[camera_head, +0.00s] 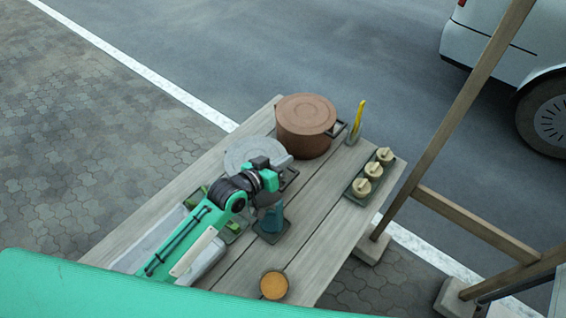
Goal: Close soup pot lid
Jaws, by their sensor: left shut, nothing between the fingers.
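A grey round pot (236,158) with a flat top stands near the middle of the table, partly hidden by my left arm and gripper. Its handle shows at the right. A reddish-brown pot (305,118) stands behind it, its flat lid resting level on top, with a dark handle at the right. My left gripper (284,161) is shut and empty, over the right side of the grey pot. I cannot tell whether it touches the pot. My right gripper is not in view.
The wooden table (318,212) also holds a tray with three pale lidded jars (373,170), a yellow-handled utensil (358,116), a blue-green item (271,218) on a small dark tray and an orange-filled bowl (274,284). A wooden post (440,137) stands at the right.

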